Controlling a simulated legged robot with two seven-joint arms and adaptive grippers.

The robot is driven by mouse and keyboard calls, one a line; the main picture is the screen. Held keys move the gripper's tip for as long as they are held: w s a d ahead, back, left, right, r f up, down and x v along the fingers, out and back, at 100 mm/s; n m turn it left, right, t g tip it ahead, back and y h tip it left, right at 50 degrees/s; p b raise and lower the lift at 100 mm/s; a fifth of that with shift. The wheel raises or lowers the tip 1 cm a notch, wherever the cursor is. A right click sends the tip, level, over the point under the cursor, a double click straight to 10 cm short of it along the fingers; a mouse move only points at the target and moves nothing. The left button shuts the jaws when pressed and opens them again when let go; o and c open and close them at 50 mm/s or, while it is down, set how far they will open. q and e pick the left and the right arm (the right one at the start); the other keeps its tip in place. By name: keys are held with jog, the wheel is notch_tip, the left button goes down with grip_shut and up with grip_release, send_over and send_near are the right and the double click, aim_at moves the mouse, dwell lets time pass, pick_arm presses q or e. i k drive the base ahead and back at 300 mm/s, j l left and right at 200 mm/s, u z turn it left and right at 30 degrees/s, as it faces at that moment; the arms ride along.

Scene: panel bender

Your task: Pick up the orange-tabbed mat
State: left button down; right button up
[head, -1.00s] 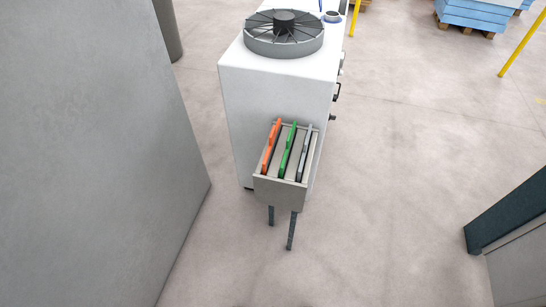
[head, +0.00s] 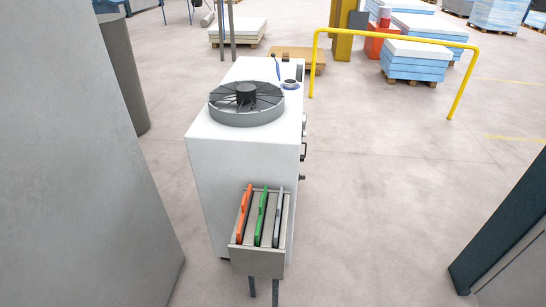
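The orange-tabbed mat (head: 243,214) stands upright in the leftmost slot of a grey rack (head: 257,261) in the head view. A green-tabbed mat (head: 262,215) stands in the middle slot and a grey-tabbed mat (head: 278,217) in the right one. Mostly their top edges and tabs show; their lower parts are hidden inside the rack. The rack stands on dark legs at the near end of a white cabinet. Neither of my grippers is in view.
A large grey panel (head: 75,170) fills the left. A dark machine edge (head: 500,235) is at right. The floor (head: 380,210) between is clear. A yellow rail (head: 400,36) stands behind.

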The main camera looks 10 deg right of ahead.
aim_at(246, 205)
jog(key=i+l+z, duration=0.1)
jog(key=i+l, duration=0.35)
jog(key=i, duration=0.3)
jog(key=i+l+z, duration=0.15)
jog(key=i+l, duration=0.1)
jog(key=i, duration=0.1)
